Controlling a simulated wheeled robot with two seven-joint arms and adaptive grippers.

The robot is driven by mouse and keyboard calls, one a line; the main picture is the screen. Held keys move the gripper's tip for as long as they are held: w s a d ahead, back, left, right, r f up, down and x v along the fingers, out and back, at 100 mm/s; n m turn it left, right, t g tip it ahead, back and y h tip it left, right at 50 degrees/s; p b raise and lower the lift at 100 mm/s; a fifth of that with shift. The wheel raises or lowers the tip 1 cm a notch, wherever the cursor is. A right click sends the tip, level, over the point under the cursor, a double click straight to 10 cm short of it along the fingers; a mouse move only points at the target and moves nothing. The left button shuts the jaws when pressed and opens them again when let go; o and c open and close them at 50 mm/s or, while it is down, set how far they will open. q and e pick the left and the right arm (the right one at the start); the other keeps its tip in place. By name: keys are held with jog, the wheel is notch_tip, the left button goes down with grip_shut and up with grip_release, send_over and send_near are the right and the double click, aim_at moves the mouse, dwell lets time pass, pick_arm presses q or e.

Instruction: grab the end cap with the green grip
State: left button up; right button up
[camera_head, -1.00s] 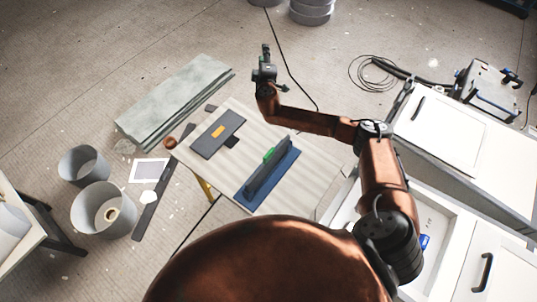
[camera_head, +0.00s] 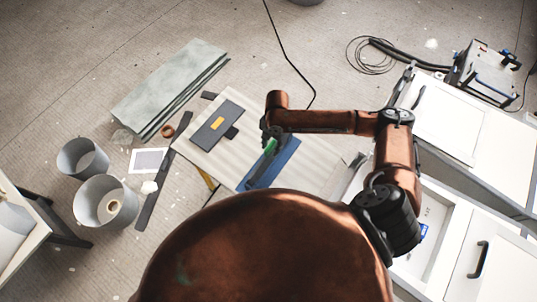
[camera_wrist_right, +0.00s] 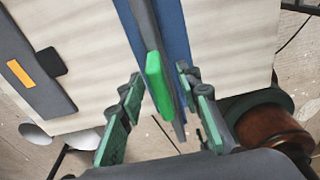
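The end cap is a dark bar standing on edge on a blue sheet (camera_head: 287,158) on the table, with a green grip (camera_head: 270,146) on its side. In the right wrist view the green grip (camera_wrist_right: 157,82) lies between the fingers of my right gripper (camera_wrist_right: 159,76). Those fingers are open, one each side of the bar, with visible gaps to it. In the head view my right gripper (camera_head: 270,136) is over the far end of the end cap and partly covers it. My left gripper is not in view.
A dark plate with an orange grip (camera_head: 216,124) lies left on the same table (camera_head: 318,160). Stacked pale green boards (camera_head: 172,85) and two grey buckets (camera_head: 106,203) are on the floor at left. White cabinets (camera_head: 462,150) stand at right.

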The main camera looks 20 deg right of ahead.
aim_at(269, 157)
jog(key=shift+s+a+f, duration=0.2)
jog(key=shift+a+f, duration=0.1)
jog(key=shift+f, duration=0.95)
notch_tip(269, 157, down, 5)
jog(key=shift+s+a+f, duration=0.1)
jog(key=shift+a, duration=0.05)
jog(key=shift+c, duration=0.7)
grip_shut()
